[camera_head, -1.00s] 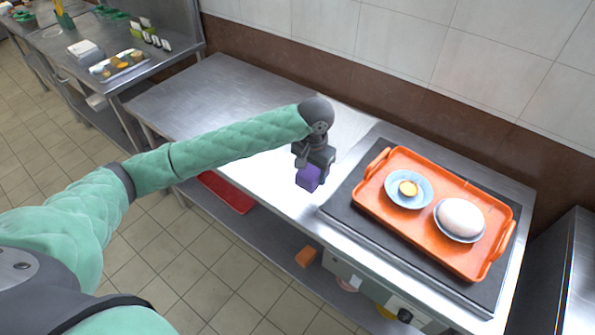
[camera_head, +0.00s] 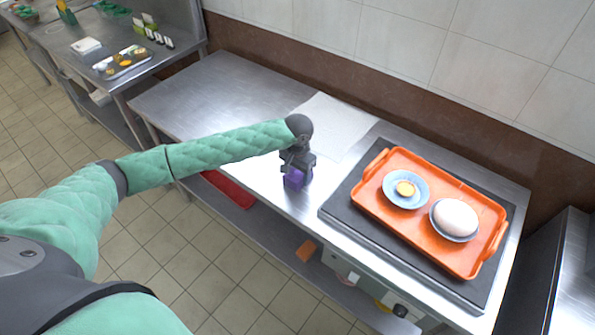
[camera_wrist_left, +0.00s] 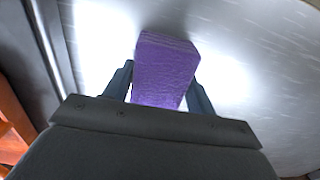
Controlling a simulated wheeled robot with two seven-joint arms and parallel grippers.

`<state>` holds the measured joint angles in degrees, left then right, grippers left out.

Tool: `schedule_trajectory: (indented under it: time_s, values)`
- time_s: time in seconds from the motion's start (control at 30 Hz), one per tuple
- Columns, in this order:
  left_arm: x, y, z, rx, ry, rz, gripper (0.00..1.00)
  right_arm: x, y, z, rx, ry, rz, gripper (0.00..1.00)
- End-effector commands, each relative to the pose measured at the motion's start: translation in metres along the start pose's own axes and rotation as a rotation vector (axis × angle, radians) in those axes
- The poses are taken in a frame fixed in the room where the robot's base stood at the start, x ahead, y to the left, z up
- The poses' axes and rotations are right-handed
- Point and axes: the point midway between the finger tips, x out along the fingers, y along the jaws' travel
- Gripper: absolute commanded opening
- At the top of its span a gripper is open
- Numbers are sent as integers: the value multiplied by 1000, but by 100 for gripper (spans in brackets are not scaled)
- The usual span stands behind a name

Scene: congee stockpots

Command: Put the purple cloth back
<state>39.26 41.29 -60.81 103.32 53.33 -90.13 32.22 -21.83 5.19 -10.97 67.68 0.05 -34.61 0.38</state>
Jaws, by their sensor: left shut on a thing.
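The purple cloth (camera_head: 293,180) is a small folded block. My left gripper (camera_head: 297,170) is shut on it, over the steel table left of the dark hot plate. In the left wrist view the cloth (camera_wrist_left: 165,70) sits between the two fingers of my left gripper (camera_wrist_left: 160,85), with the bright metal surface behind it. I cannot tell whether the cloth touches the table. My right gripper is not in view.
An orange tray (camera_head: 372,188) with two bowls, one holding a large white egg-like thing (camera_head: 456,218), stands on the dark plate (camera_head: 340,208) at right. A pale sheet (camera_head: 335,125) lies behind my gripper. The table's left part (camera_head: 215,95) is clear.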

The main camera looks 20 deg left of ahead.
Motion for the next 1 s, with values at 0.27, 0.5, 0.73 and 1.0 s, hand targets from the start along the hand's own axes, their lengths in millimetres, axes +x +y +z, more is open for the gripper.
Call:
schedule_trajectory:
  time_s: [0.27,0.5,0.73,1.0]
  values:
    - [1,0,0,0,1,0,35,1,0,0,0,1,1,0]
    - [3,0,0,0,1,0,78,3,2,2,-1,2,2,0]
    - [3,0,0,0,1,0,78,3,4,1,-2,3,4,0]
    - [-9,0,-1,0,4,0,78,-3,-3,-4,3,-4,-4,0]
